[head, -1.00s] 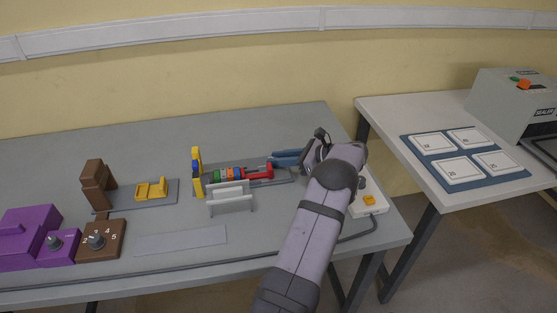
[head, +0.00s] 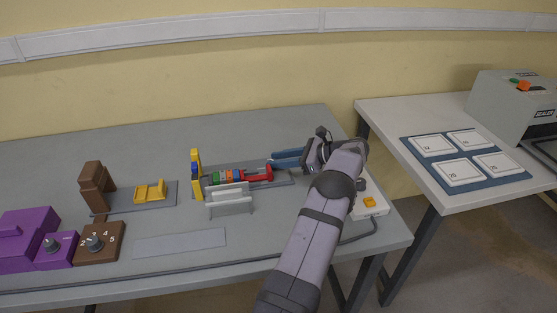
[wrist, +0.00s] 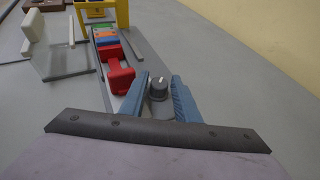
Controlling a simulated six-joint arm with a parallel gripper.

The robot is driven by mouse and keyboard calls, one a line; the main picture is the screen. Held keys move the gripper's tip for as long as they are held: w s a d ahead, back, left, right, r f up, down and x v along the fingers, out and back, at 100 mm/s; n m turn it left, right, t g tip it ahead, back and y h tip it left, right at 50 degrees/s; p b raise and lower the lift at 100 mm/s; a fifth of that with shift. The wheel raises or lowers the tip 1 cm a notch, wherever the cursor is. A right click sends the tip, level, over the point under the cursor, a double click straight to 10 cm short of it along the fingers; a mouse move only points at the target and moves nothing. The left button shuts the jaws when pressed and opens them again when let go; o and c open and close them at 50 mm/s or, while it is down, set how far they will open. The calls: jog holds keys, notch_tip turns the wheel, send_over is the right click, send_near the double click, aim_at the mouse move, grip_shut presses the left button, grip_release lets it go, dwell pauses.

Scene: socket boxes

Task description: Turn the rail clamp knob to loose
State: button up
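The rail clamp knob (wrist: 158,87) is a small dark round knob with a white pointer mark in the wrist view, at the end of the grey rail plate. The mark points roughly away from my gripper. My gripper (wrist: 160,90) has its two blue fingers apart, one on each side of the knob, with a gap visible. It also shows in the head view (head: 289,158), over the right end of the rail plate, where the knob is hidden. A red clamp block (wrist: 120,72) stands left of the knob, against several coloured blocks (wrist: 103,40).
A yellow end frame (head: 196,174) stands at the rail's left end and a light grey stand (head: 230,199) in front. Further left are a brown numbered knob box (head: 100,245) and a purple unit (head: 25,240). A white box with an orange button (head: 369,202) is right.

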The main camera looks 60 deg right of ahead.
jog(key=shift+s, duration=0.1)
jog(key=shift+b+v, duration=0.55)
jog(key=shift+v, duration=3.05)
jog(key=shift+o, duration=0.7)
jog(key=shift+r, duration=0.1)
